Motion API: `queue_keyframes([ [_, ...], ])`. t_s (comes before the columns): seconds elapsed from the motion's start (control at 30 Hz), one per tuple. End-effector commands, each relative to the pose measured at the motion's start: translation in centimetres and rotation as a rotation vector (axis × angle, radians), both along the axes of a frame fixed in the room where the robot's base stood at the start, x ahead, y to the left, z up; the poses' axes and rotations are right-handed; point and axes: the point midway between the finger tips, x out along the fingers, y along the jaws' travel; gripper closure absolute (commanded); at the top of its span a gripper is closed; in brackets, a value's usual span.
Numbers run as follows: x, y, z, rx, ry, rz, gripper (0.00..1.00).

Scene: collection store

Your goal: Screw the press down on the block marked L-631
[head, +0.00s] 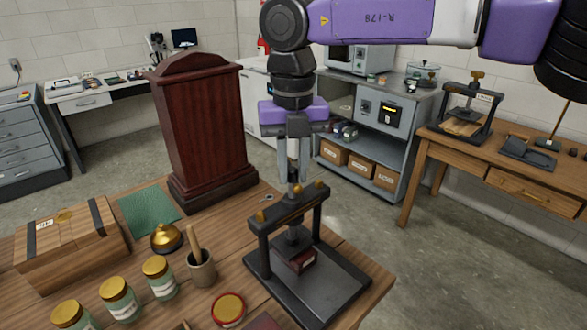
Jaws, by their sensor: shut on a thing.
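A dark metal screw press (320,282) stands on the near wooden table, close to its right edge. A small dark red block (301,261) lies on the press bed under the platen, and the platen looks close to or on its top. I cannot read any mark on the block. My gripper (293,181) points straight down above the press's crossbar. Its fingers are shut on the top of the press screw (293,190). The exact grip is small and partly hidden by the fingers.
A tall dark red wooden case (203,130) stands behind and left of the press. A mortar (202,270) with a pestle, a brass bell (166,239), several jars and a wooden box (70,247) fill the table's left. Another press (464,108) stands on the right table.

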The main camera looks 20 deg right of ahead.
Motion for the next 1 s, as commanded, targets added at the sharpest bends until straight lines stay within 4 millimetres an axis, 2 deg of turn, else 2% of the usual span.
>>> queue_keyframes([
  [0.4,0.1,0.0,0.1,0.001,-0.002,-0.008,1.00],
  [0.43,0.0,0.0,0.1,0.001,-0.002,-0.008,0.75],
  [0.53,0.0,0.0,0.1,0.000,-0.001,-0.007,0.57],
  [0.87,0.0,0.0,0.2,0.000,-0.001,-0.007,0.57],
  [1.0,0.1,0.0,1.5,-0.001,-0.003,-0.007,0.57],
])
